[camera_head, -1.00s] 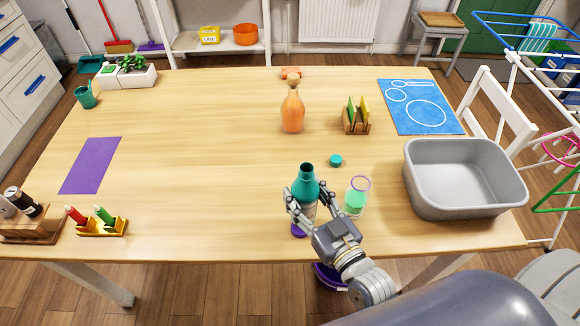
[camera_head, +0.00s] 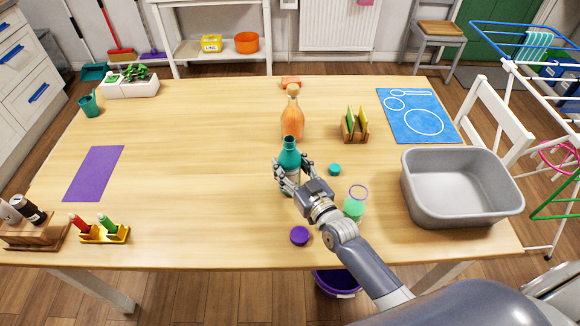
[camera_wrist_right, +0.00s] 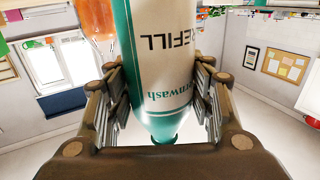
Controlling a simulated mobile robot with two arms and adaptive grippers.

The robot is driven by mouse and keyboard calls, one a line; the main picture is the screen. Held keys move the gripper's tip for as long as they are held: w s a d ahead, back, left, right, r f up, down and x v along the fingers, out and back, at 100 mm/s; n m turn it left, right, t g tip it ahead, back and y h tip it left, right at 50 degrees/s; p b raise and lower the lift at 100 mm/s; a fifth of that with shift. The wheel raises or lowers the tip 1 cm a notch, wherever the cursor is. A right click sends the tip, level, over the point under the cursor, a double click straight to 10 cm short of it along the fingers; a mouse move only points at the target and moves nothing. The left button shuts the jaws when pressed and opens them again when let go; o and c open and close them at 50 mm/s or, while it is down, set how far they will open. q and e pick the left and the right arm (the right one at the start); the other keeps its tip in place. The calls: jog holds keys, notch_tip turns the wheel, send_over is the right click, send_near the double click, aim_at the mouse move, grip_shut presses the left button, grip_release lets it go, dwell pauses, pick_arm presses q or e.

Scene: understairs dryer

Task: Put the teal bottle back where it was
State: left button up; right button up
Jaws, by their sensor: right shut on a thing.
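The teal bottle (camera_head: 289,157) has an open teal neck and a pale label, which reads upside down in the wrist view (camera_wrist_right: 165,50). My right gripper (camera_head: 287,178) is shut around its body, a finger on each side. The bottle is upright or nearly so; I cannot tell whether its base touches the table (camera_head: 200,160). A teal cap (camera_head: 334,169) lies just right of it. A purple disc-like cap (camera_head: 299,236) lies nearer the front edge. My left gripper is not in view.
A corked orange bottle (camera_head: 292,120) stands just behind the teal one. A glass of green liquid (camera_head: 355,204) stands right of my wrist. A purple mat (camera_head: 94,174) lies left; the centre-left is clear.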

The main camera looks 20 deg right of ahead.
jog(key=shift+f, duration=0.5)
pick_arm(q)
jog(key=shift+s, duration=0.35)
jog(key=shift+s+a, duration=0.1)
pick_arm(e)
jog(key=shift+f, duration=0.2)
jog(key=o, duration=1.4)
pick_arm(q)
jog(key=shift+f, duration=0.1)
